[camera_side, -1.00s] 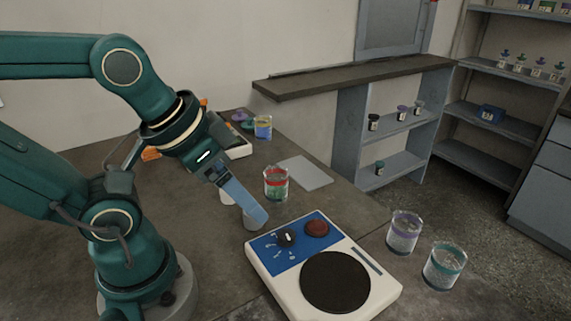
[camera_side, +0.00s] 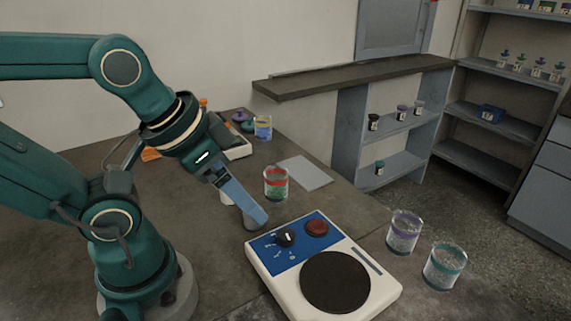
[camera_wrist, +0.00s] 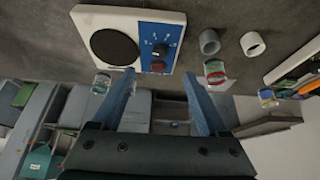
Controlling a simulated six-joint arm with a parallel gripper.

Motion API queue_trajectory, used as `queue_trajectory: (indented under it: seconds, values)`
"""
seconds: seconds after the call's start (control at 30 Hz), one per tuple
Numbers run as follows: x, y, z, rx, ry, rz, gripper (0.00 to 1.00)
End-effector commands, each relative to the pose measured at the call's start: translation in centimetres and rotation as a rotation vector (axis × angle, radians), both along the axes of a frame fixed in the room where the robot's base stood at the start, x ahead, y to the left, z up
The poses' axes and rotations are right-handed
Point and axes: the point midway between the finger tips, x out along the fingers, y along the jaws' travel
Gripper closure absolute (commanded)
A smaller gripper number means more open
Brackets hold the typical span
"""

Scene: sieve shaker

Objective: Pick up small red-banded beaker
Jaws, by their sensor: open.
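The small red-banded beaker (camera_side: 276,184) stands upright on the bench behind the shaker, with green and red contents. It also shows in the wrist view (camera_wrist: 214,72), just beyond the tip of the right-hand finger. My gripper (camera_side: 256,219) points down over the bench, to the left of the beaker and apart from it. In the wrist view my gripper (camera_wrist: 162,78) has its two blue fingers spread wide with nothing between them.
The white and blue shaker (camera_side: 384,288) stands in front. Purple-banded (camera_side: 404,232) and teal-banded (camera_side: 444,266) beakers stand to its right. A yellow and blue beaker (camera_side: 263,128) is at the back.

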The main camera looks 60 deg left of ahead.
Motion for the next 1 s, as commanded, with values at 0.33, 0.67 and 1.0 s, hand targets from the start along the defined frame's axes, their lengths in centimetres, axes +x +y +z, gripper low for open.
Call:
queue_trajectory:
  seconds: [0.33, 0.67, 1.0]
  values:
    - [0.0, 0.0, 0.0, 0.000, 0.000, 0.000, 0.04]
    - [0.0, 0.0, 0.0, 0.006, 0.002, -0.008, 0.03]
    - [0.4, 6.2, -0.6, 0.405, 0.142, -0.182, 0.03]
